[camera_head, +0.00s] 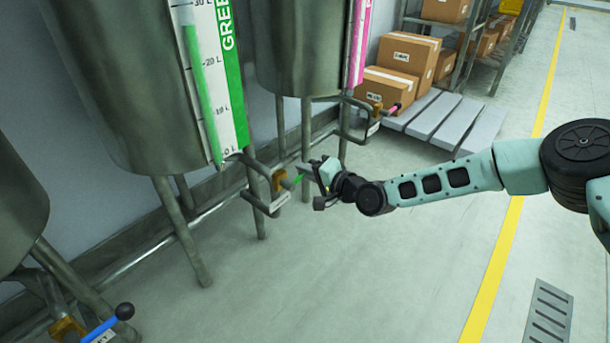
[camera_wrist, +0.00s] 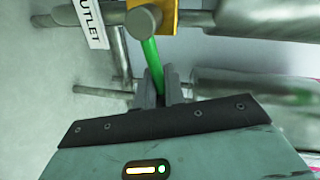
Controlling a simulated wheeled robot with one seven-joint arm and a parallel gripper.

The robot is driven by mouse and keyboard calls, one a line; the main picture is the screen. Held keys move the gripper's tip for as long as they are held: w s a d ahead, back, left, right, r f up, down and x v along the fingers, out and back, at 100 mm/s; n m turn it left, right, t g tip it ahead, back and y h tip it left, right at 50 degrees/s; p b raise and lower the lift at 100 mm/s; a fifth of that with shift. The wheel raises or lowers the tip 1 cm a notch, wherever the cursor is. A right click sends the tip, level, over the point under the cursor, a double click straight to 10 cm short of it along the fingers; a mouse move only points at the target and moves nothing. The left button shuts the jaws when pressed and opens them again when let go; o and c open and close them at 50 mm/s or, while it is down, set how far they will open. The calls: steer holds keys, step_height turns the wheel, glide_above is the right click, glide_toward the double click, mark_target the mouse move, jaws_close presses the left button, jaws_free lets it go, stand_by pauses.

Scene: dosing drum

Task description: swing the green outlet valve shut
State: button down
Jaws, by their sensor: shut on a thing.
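The green outlet valve's lever (camera_head: 297,179) sticks out from a brass-coloured valve body (camera_head: 280,180) on the pipe below the drum labelled GREEN (camera_head: 130,90). My gripper (camera_head: 307,174) is at the lever's outer end. In the wrist view the green lever (camera_wrist: 152,62) runs down from the valve body (camera_wrist: 190,14) to between my fingertips (camera_wrist: 160,88), which are shut on it. The lever's tip is hidden by the fingers. A white OUTLET tag (camera_wrist: 90,22) hangs beside the valve.
A pink-handled valve (camera_head: 392,109) is on the drum behind, and a blue-handled valve (camera_head: 105,322) is at the lower left. Drum legs (camera_head: 182,230) stand near the green valve. Cardboard boxes (camera_head: 400,55) and a pallet (camera_head: 445,120) are at the back. The floor in front is clear.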

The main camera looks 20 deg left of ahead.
steer(key=shift+w+d+f+m+b, duration=0.15)
steer(key=shift+w+f+m+b, duration=0.35)
steer(key=shift+m+b, duration=0.55)
steer(key=shift+s+f, duration=0.1)
steer(key=c, duration=1.6)
jaws_free()
steer(key=shift+o, duration=0.2)
steer(key=shift+s+f, duration=0.1)
steer(key=p+v, duration=0.7)
steer(key=v, duration=1)
steer(key=shift+d, duration=0.25)
